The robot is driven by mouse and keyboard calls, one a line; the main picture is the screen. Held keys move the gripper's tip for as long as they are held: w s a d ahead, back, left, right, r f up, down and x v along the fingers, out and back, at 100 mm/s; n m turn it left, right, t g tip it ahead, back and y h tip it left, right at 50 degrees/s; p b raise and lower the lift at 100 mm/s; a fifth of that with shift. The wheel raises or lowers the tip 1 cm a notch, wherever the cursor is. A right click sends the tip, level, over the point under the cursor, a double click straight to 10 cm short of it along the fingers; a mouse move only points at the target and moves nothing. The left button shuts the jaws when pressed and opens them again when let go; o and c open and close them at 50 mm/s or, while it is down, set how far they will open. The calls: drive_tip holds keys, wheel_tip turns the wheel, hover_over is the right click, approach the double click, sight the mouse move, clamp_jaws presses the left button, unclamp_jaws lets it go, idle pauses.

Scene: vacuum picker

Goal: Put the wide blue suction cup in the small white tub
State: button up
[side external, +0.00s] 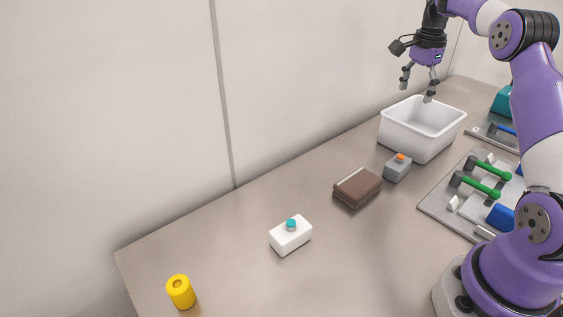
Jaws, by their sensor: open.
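The small white tub (398,137) stands upright at the back right of the table. Its visible inside looks empty, though part of its floor is hidden by the near wall. My gripper (416,93) is open and empty above the tub's back left rim, fingers pointing down. I cannot clearly pick out the wide blue suction cup. A blue piece (499,217) on the grey board is partly hidden by my arm, and a small teal-topped knob (291,223) sits on a white block (290,237).
A grey board (440,203) with green-handled tools (482,187) lies right of the tub, and another board (480,131) behind it. A grey block with an orange top (398,170), a brown block (357,188) and a yellow cylinder (180,292) stand on the table. The front middle is clear.

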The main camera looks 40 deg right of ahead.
drive_tip(key=s+a+r+n+t, duration=0.1)
drive_tip(key=a+r+n, duration=0.15)
drive_tip(key=a, duration=0.35)
drive_tip(key=a+r+n+t+h, duration=0.1)
drive_tip(key=a+r+n, duration=0.1)
drive_tip(key=a+n, duration=0.25)
drive_tip(key=s+a+r+n+t, duration=0.1)
drive_tip(key=a+r+n, duration=0.2)
drive_tip(key=a, duration=0.4)
drive_tip(key=s+a+f+n+t+y, duration=0.1)
drive_tip(key=s+a+f+n, duration=0.4)
drive_tip(key=s+a+n, duration=0.5)
drive_tip(key=shift+a+f+n+t, duration=0.15)
drive_tip(key=shift+a+n+t, duration=0.35)
drive_tip(key=shift+a+t, duration=0.2)
